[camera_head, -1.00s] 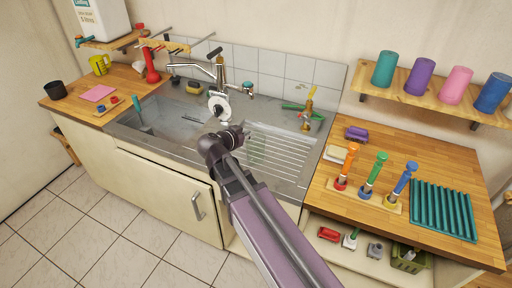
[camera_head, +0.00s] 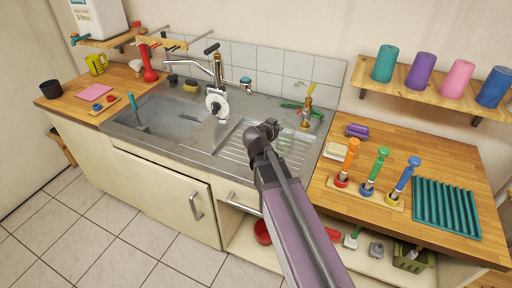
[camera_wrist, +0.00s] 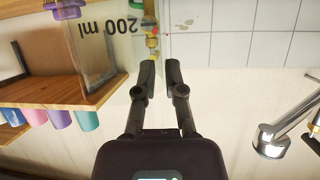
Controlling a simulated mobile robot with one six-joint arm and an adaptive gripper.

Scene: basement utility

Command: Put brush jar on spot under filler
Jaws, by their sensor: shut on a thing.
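My gripper (camera_head: 268,129) is over the ribbed drainboard right of the sink. It is shut on a clear jar (camera_head: 287,138), which I take as the brush jar; it is hard to see against the steel. In the wrist view the jar (camera_wrist: 100,45) is at the upper left, marked "200 ml", its lettering upside down, beside the fingers (camera_wrist: 160,72). The exact grip is unclear. A white canister (camera_head: 100,18) with a teal tap, likely the filler, stands on a small wall shelf at the far left. A pink square (camera_head: 96,93) lies on the left counter below it.
A brass tap (camera_head: 306,104) is at the drainboard's back. A black cup (camera_head: 51,90), yellow mug (camera_head: 97,64) and small tray (camera_head: 104,106) surround the pink square.

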